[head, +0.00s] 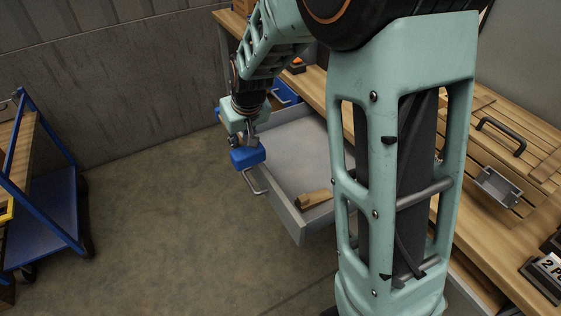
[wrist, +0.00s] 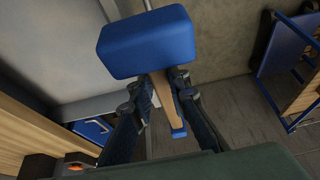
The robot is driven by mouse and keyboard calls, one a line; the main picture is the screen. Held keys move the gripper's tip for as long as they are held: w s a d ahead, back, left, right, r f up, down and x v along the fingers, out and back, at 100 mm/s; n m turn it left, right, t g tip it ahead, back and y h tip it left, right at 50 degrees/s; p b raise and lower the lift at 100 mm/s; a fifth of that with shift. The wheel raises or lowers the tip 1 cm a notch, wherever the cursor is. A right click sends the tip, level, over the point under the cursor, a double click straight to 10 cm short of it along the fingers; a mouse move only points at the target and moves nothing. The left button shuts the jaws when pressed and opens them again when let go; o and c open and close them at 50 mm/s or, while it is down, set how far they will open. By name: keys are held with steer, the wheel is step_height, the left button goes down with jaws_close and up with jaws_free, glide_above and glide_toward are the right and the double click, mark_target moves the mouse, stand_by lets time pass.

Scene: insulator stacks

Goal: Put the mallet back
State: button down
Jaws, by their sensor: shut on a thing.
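The mallet has a blue block head (head: 248,157) and a pale wooden handle. In the wrist view the head (wrist: 147,43) is close to the camera and the handle (wrist: 161,95) runs between my fingers. My gripper (head: 240,141) is shut on the handle; the wrist view shows a finger on each side of it (wrist: 160,88). The mallet is held near the far front corner of an open grey drawer (head: 290,150). I cannot tell its exact height above the drawer. My arm hides part of the drawer's right side.
A wooden piece (head: 314,199) lies in the drawer, otherwise mostly bare where visible. A blue bin (head: 284,92) and a red-button box (head: 297,65) are by the wooden bench (head: 313,88). A blue cart (head: 48,205) stands left; the floor between is clear.

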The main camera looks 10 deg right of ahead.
steer(key=w+d+f, duration=0.1)
steer(key=d+f, duration=0.1)
steer(key=d, duration=0.2)
steer(key=w+d+f, duration=0.1)
steer(key=d+f, duration=0.2)
steer(key=d, duration=0.1)
steer(key=w+d+f, duration=0.1)
steer(key=d+f, duration=0.2)
steer(key=d, duration=0.1)
steer(key=shift+w+d+f, duration=0.1)
steer(key=shift+f, duration=0.15)
steer(key=shift+d+f+b, duration=0.25)
steer(key=shift+f+b, duration=0.05)
steer(key=shift+f, duration=0.05)
steer(key=shift+w+d+f, duration=0.1)
steer(key=shift+d+f, duration=0.05)
steer(key=shift+f, duration=0.75)
steer(key=shift+d+f, duration=0.1)
steer(key=shift+f, duration=0.75)
steer(key=shift+f, duration=0.1)
steer(key=shift+f, duration=0.15)
steer(key=c, duration=1.8)
jaws_free()
steer(key=shift+c, duration=0.2)
steer(key=shift+r, duration=0.2)
